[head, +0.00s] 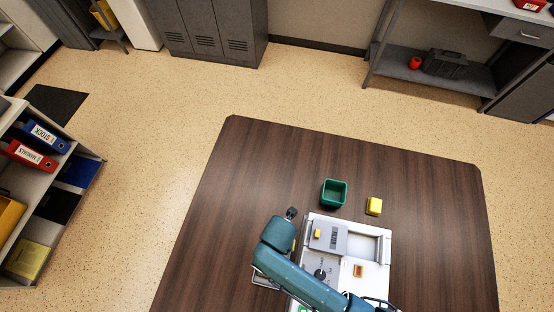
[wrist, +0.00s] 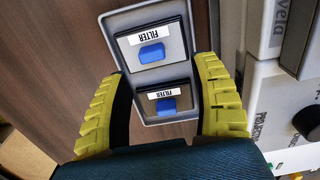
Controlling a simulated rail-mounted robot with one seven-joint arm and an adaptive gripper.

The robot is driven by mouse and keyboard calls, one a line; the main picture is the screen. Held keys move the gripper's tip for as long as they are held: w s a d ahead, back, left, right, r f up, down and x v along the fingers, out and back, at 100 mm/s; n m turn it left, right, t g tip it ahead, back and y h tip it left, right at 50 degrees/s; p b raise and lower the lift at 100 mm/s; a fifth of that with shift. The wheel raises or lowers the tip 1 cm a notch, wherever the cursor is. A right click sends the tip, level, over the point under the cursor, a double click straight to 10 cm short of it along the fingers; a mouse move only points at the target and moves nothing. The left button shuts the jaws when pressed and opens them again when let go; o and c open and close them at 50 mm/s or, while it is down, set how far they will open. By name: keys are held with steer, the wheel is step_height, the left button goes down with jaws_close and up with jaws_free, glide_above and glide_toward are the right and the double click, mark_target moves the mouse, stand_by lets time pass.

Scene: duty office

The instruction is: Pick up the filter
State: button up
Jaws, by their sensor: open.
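The upper filter (wrist: 131,56) lies beyond my fingertips. The lower filter (wrist: 186,98) lies between the yellow fingers, its near edge close to my gripper's body. My gripper (wrist: 165,68) is open and empty, with one finger on each side of the holder. I cannot tell its height above the filters. In the head view my teal arm covers most of the holder, and the filters are hidden.
A white machine (head: 376,244) stands on the dark wooden table (head: 240,180), right of the holder; its side and a black knob (wrist: 307,122) are close in the wrist view. A green open box (head: 334,193) and a yellow block (head: 374,206) stand behind it. The table's left part is clear.

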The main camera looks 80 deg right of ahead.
steer(key=f, duration=0.3)
steer(key=f+b, duration=0.1)
steer(key=shift+w+d+f, duration=0.2)
steer(key=shift+w+d, duration=0.15)
steer(key=shift+w, duration=0.05)
steer(key=shift+f, duration=0.4)
steer(key=shift+c, duration=0.3)
jaws_close()
